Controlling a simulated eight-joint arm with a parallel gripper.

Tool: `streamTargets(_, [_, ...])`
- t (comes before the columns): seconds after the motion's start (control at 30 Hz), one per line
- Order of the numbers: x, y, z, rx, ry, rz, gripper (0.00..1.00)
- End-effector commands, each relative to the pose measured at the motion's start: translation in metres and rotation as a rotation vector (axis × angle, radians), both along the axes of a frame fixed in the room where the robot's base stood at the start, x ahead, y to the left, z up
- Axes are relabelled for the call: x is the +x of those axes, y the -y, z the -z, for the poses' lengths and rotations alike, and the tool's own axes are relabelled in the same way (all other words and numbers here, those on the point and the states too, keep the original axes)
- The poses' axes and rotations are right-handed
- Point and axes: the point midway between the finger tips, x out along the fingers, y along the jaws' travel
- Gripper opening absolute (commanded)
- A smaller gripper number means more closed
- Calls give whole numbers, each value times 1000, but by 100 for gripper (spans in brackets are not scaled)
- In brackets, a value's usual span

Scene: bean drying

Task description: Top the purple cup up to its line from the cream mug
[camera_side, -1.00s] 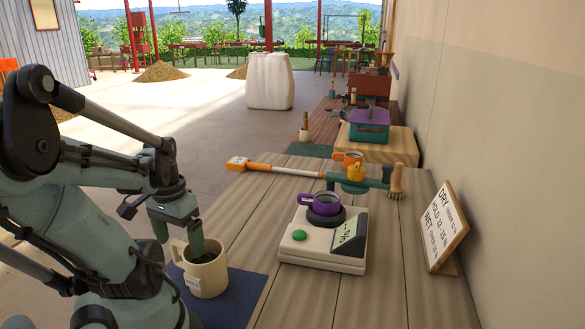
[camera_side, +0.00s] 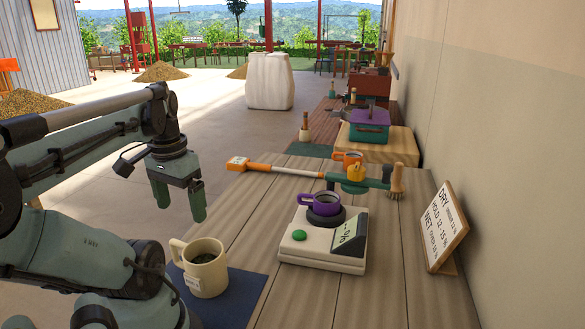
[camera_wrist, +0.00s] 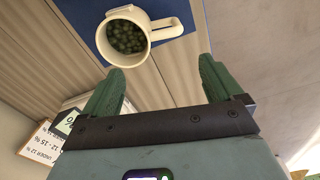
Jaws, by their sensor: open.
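The cream mug (camera_side: 207,275) stands upright on a dark blue mat (camera_side: 247,291) at the table's front left. In the wrist view the mug (camera_wrist: 152,36) shows green beans inside. The purple cup (camera_side: 322,203) sits on the round dark seat of a white meter (camera_side: 322,255) with a green button. Its line and its fill level cannot be made out. My gripper (camera_side: 180,209) is open and empty, raised above and to the left of the mug, apart from it. In the wrist view both fingers (camera_wrist: 160,87) stand wide apart with nothing between them.
A lettered sign (camera_side: 445,227) leans at the right by the wall. Bare table lies between mat and meter.

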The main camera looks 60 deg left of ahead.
Motion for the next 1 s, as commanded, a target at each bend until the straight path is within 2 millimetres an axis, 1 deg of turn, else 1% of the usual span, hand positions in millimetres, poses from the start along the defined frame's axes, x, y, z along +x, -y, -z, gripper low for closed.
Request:
streamTargets(0.03, [14,3,3,24,17,43,93])
streamTargets(0.17, [56,17,11,97,91,152,93])
streamTargets(0.2, [70,23,13,118,121,187,93])
streamTargets(0.27, [90,35,15,144,167,238,93])
streamTargets(0.3, [102,44,17,158,201,272,93])
streamTargets(0.37, [121,60,19,174,254,323,93])
streamTargets(0.4, [132,72,19,182,291,357,93])
streamTargets(0.47, [147,91,20,187,348,405,93])
streamTargets(0.5, [155,104,21,188,384,436,93])
streamTargets(0.6, [171,134,21,179,465,498,93])
streamTargets(0.73, [181,162,20,162,537,550,93])
streamTargets(0.83, [185,173,19,154,565,568,93])
streamTargets(1.0, [186,176,19,151,574,572,93])
